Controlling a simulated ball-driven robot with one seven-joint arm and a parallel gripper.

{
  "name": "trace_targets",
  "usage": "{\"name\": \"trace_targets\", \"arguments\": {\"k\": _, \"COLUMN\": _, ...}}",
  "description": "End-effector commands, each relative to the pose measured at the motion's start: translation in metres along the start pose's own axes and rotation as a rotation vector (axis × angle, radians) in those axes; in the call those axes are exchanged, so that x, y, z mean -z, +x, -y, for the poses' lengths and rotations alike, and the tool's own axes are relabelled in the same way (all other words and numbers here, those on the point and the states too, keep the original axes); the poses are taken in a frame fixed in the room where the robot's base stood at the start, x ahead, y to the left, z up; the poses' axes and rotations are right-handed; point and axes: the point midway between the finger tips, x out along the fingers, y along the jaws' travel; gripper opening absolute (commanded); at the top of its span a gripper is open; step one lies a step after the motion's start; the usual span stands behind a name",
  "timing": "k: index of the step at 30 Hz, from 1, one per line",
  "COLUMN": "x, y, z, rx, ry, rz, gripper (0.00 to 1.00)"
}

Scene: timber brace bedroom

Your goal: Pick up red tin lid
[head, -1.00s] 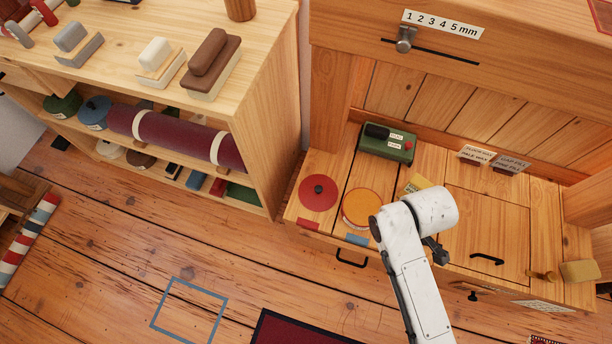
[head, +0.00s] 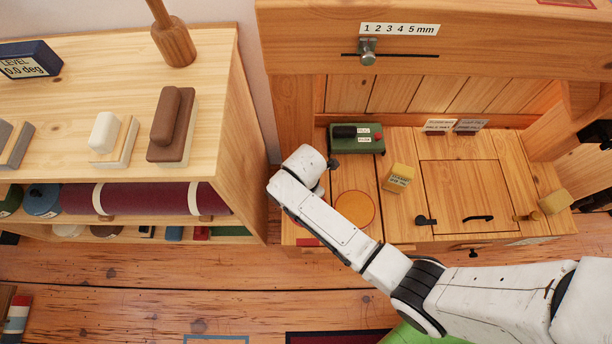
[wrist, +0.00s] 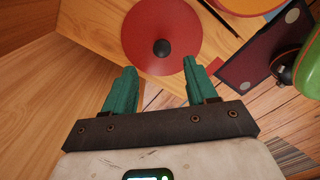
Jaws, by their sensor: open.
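The red tin lid (wrist: 161,35) is a round red disc with a black knob in its middle. It lies flat on the wooden bench top and fills the upper middle of the wrist view, its top edge cut off. My gripper (wrist: 160,78) is open and empty, its two teal fingers pointing towards the lid. In that picture the knob lies beyond the fingertips, roughly in line with the gap between them. No contact shows. In the head view my white arm hides the lid and the fingers.
An orange round lid (head: 355,208) lies just right of my wrist. A green box (head: 356,139) stands behind, and a yellow block (head: 398,178) stands further right. The shelf unit (head: 245,150) rises close on the left. The bench's right part has a hatch with a black handle (head: 478,218).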

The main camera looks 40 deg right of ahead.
Motion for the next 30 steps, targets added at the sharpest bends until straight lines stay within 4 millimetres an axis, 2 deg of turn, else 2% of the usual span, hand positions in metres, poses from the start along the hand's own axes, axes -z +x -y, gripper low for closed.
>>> {"name": "trace_targets", "arguments": {"k": 4, "x": -0.001, "y": 0.012, "z": 0.001, "rx": 0.002, "ry": 0.001, "rz": 0.0, "gripper": 0.57}}
{"name": "trace_targets", "arguments": {"k": 12, "x": -0.005, "y": 0.049, "z": 0.003, "rx": 0.001, "ry": 0.001, "rz": 0.0, "gripper": 0.57}}
{"name": "trace_targets", "arguments": {"k": 22, "x": -0.005, "y": 0.054, "z": 0.003, "rx": 0.0, "ry": 0.001, "rz": 0.0, "gripper": 0.57}}
{"name": "trace_targets", "arguments": {"k": 30, "x": -0.005, "y": 0.054, "z": 0.003, "rx": 0.0, "ry": 0.002, "rz": 0.0, "gripper": 0.32}}
